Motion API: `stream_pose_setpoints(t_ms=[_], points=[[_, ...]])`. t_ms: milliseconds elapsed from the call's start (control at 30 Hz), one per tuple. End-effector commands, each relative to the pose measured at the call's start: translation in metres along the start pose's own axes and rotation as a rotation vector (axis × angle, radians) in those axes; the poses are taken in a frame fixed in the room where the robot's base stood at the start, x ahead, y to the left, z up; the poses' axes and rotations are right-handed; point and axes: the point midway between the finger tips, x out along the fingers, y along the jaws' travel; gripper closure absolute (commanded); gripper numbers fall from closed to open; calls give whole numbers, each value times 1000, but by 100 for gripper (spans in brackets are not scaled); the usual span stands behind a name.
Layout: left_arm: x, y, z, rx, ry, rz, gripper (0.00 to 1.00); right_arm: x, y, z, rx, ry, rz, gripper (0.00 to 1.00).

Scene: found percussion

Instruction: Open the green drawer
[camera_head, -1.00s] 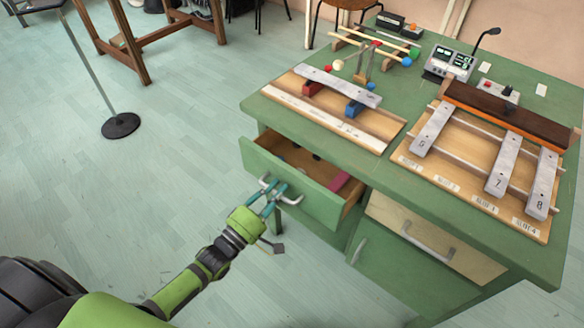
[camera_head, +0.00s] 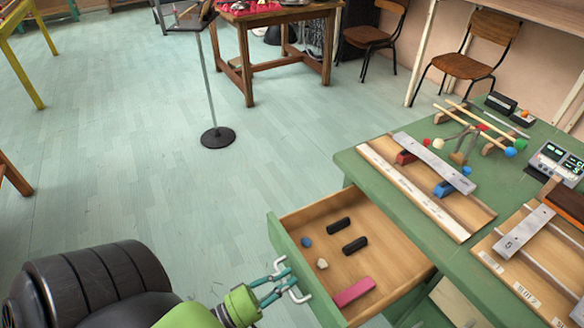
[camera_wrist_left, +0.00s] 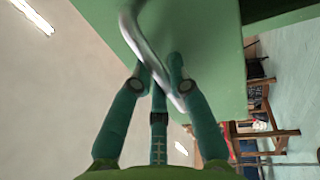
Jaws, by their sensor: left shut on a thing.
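The green drawer (camera_head: 287,263) stands pulled well out of the green desk, and its wooden inside shows. My left gripper (camera_head: 280,278) is at the drawer's front, shut on the metal drawer handle (camera_head: 297,293). In the left wrist view the teal fingers (camera_wrist_left: 160,78) close around the curved handle (camera_wrist_left: 148,45), with the green drawer front (camera_wrist_left: 205,30) behind it. In the drawer lie two black blocks (camera_head: 355,245), a pink block (camera_head: 354,291), a blue piece (camera_head: 306,242) and a pale piece (camera_head: 322,264). My right gripper is not in view.
The green desk top (camera_head: 360,167) carries a wooden board with a metal bar (camera_head: 434,162), mallets and a meter device (camera_head: 557,165). A stand with a round black base (camera_head: 217,137) is on the floor. Floor left of the drawer is clear.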

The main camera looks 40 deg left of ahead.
Motion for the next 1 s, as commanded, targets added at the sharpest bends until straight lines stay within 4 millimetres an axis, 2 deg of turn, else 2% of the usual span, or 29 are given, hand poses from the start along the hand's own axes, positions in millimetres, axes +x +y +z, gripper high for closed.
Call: stream_pose_setpoints(t_ms=[300, 333, 367, 400, 833, 1000], points=[[0, 0, -1, 1, 1, 1, 100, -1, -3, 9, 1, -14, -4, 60], [0, 0, -1, 1, 1, 1, 74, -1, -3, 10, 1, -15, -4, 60], [0, 0, -1, 1, 1, 1, 62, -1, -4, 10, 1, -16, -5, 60], [0, 0, -1, 1, 1, 1, 56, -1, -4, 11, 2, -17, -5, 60], [0, 0, 0, 0, 0, 0, 56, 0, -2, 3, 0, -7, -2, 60], [-15, -1, 0, -1, 0, -4, 56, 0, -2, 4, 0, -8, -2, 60]])
